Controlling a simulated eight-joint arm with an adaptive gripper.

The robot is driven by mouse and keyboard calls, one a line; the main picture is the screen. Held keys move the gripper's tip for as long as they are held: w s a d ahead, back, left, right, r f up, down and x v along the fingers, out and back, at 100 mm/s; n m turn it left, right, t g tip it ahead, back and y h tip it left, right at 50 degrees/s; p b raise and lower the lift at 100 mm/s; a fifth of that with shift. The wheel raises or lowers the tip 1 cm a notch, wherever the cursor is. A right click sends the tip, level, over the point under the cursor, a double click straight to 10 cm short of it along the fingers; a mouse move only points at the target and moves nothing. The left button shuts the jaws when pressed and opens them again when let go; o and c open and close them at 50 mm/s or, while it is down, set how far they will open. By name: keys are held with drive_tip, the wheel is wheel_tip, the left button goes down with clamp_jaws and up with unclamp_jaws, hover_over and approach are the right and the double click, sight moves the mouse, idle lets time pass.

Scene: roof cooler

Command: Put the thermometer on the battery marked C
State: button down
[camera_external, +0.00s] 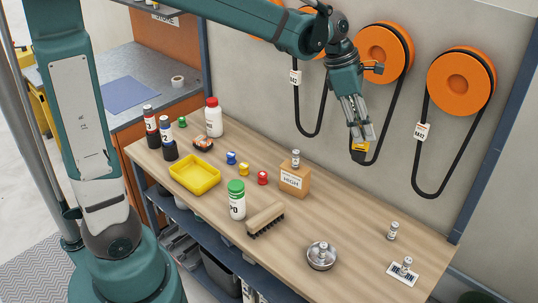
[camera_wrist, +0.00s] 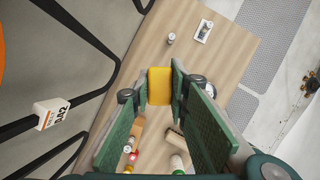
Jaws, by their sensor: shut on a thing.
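My gripper (camera_external: 362,132) is shut on a yellow device (camera_external: 359,147), seemingly the thermometer, high above the table near the wall. The yellow block also shows between the fingers in the wrist view (camera_wrist: 160,86). Small grey-white cylinders look like batteries: one on the HIGH box (camera_external: 296,158), one in a round metal dish (camera_external: 323,249), one on bare table at the right (camera_external: 392,231), and one on the RETURN card (camera_external: 406,266). Their marks are too small to read, so I cannot tell which is C. The bare-table one also shows in the wrist view (camera_wrist: 171,38).
The HIGH box (camera_external: 294,182) stands near the wall. A brush (camera_external: 265,218), a green-capped bottle (camera_external: 237,203), a yellow tray (camera_external: 194,176) and small coloured items stand left. Orange reels (camera_external: 461,84) with hanging black belts line the wall. Table (camera_external: 345,215) between box and right-hand cylinder is clear.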

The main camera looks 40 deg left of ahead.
drive_tip(key=w+a+f+n+t+y+b, duration=0.1)
drive_tip(key=w+a+f+n, duration=0.15)
drive_tip(key=a, duration=1.45)
drive_tip(key=w+a+f+n+b, duration=0.1)
drive_tip(key=w+a+f+n, duration=0.2)
drive_tip(key=a, duration=1.5)
drive_tip(key=s+a+f+n, duration=0.1)
drive_tip(key=s+a, duration=0.3)
drive_tip(key=a, duration=0.6)
drive_tip(key=s+a+f+n, duration=0.1)
drive_tip(key=s+a+f, duration=0.2)
drive_tip(key=a, duration=0.8)
drive_tip(key=s+a+f+n+t+y, duration=0.1)
drive_tip(key=s+a, duration=0.4)
drive_tip(key=a, duration=0.5)
drive_tip(key=shift+s+a+f+b, duration=0.2)
drive_tip(key=shift+f+b, duration=0.2)
drive_tip(key=shift+f, duration=0.45)
drive_tip(key=shift+f, duration=2.9)
drive_tip(key=shift+f, duration=0.15)
drive_tip(key=shift+f+b, duration=0.35)
drive_tip(key=shift+f, duration=1.6)
